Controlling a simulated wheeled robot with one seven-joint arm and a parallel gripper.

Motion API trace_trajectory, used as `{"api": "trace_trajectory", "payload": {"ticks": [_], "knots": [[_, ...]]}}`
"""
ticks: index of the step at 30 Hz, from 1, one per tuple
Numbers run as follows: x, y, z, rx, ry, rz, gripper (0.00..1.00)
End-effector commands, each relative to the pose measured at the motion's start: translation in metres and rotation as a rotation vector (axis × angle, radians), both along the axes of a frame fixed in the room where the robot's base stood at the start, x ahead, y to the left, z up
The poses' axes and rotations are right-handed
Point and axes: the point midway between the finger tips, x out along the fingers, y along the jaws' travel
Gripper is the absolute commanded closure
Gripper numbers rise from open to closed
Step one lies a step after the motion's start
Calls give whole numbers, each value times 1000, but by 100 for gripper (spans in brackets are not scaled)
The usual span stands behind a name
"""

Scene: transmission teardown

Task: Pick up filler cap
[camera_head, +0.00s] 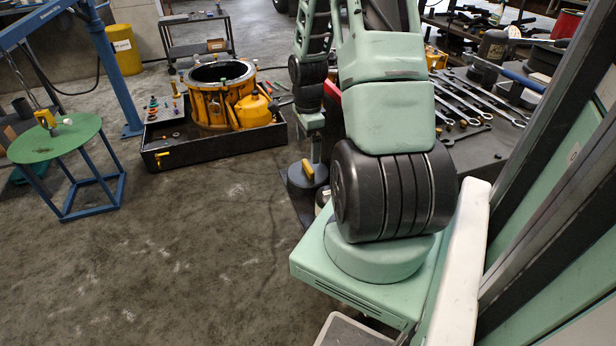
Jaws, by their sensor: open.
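I cannot tell for certain which small part is the filler cap. A yellow transmission housing (208,103) with a round open top stands in a black tray (215,148) at the upper middle. A rounded yellow part (253,110) sits against its right side, with small detail on top. My arm reaches up and bends down to the right of the tray. My gripper (314,152) hangs at its far end, small and partly hard to make out, apparently open and empty. Below it is a grey-blue round disc (300,180) with a small yellow piece (309,172) by it.
Several small coloured parts (153,108) stand at the tray's left. A green round table (55,139) on blue legs holds a yellow item (45,118). A bench with several wrenches (480,98) is at the right. A cart (197,45) stands behind. The floor at front left is clear.

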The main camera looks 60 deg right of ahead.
Motion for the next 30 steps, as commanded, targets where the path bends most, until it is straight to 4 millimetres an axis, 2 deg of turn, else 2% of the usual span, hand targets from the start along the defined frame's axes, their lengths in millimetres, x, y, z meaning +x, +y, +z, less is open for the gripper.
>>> {"api": "trace_trajectory", "payload": {"ticks": [1, 3, 11, 18, 28, 30], "knots": [[0, 0, -10, 2, 1, -1, 9], [0, 0, -18, 1, 2, 1, 9], [0, -1, -37, 2, 1, -1, 9], [1, -3, -71, 1, 2, 1, 9], [1, -4, -77, -1, -1, 1, 9], [1, -4, -77, -1, -1, 1, 29]]}}
